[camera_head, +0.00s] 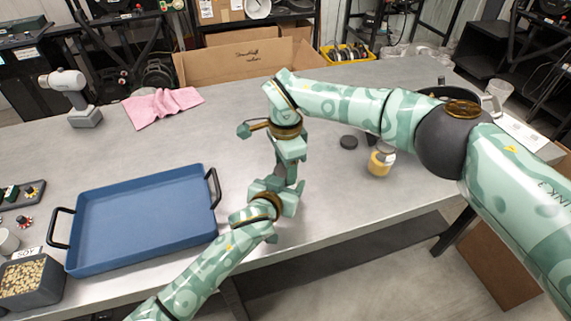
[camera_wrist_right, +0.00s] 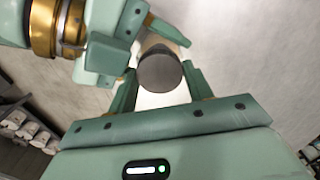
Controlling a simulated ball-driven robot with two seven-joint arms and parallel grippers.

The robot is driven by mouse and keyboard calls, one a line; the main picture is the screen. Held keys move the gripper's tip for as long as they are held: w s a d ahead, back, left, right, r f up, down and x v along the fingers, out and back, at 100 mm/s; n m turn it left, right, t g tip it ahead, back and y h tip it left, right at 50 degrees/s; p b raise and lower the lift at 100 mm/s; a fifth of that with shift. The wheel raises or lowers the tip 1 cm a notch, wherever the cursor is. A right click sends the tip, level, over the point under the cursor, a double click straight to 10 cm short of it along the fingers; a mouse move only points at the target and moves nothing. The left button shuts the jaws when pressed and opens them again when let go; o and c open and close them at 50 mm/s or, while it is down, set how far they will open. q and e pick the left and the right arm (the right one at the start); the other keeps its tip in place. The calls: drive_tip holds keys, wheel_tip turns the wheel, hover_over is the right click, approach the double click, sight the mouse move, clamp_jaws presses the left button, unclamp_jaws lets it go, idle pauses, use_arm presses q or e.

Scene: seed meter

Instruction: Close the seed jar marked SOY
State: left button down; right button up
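My right gripper (camera_head: 290,168) points down over the table's middle, close above my left gripper (camera_head: 284,190). In the right wrist view a round dark lid (camera_wrist_right: 159,73) sits between the right fingertips, which touch its sides. A brownish jar body (camera_wrist_right: 156,44) shows behind it, between the left gripper's fingers; that gripper's block is at the upper left. Lid and jar body are in line, but I cannot tell whether the lid is seated. No label is readable on this jar. In the head view the grippers mostly hide it.
A SOY-labelled bin of beans (camera_head: 30,283) stands at lower left, beside a blue tray (camera_head: 140,246). A jar with yellow contents (camera_head: 380,164) and a loose black lid (camera_head: 348,142) are under my right arm.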

drive_tip(key=o, duration=0.3)
drive_tip(key=shift+r, duration=2.25)
drive_tip(key=shift+c, duration=0.4)
